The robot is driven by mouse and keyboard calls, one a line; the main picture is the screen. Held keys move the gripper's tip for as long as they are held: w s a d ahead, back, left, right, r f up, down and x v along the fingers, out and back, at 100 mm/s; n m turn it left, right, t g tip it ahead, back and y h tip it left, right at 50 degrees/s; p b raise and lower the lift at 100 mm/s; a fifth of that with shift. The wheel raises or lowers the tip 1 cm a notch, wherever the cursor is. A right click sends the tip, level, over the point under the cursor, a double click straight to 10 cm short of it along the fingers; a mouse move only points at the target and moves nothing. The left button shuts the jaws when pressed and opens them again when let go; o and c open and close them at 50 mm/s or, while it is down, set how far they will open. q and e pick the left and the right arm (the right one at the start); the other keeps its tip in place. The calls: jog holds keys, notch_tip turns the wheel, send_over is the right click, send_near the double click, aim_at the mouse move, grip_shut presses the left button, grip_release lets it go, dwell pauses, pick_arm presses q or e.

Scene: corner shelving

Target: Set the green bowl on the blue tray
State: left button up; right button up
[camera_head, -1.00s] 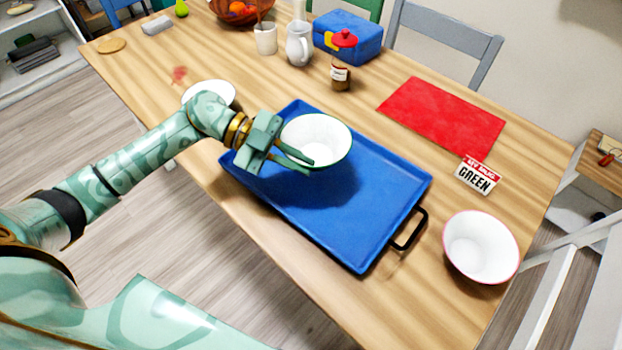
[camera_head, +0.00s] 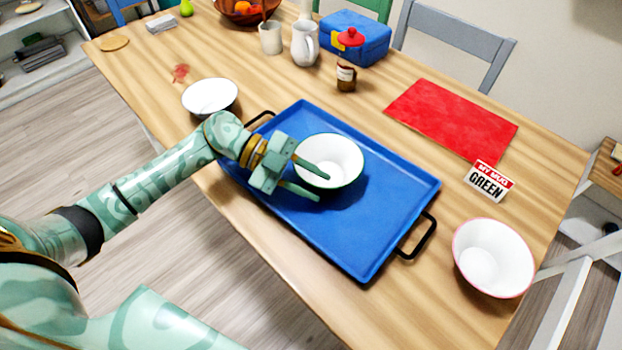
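The green bowl (camera_head: 338,158), white inside with a dark green rim, sits upright on the blue tray (camera_head: 375,225), left of the tray's middle. My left gripper (camera_head: 322,188) is at the bowl's near left side with its fingers spread apart. One finger reaches over the bowl's rim and the other lies outside it, above the tray. Part of the bowl's near left side is hidden by the fingers. My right gripper is not in view.
A white bowl with a dark rim (camera_head: 210,97) stands left of the tray. A red mat (camera_head: 450,120), jar (camera_head: 346,78) and blue box (camera_head: 358,38) lie behind. The tray's right half is clear.

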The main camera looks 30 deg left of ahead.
pick_arm(q)
jog(key=shift+a+r, duration=0.1)
jog(key=shift+r, duration=0.1)
jog(key=p+v, duration=0.1)
jog(key=v, duration=1)
jog(key=shift+s+a+r+p, duration=0.1)
jog(key=shift+a+p, duration=0.2)
jog(key=shift+a, duration=0.1)
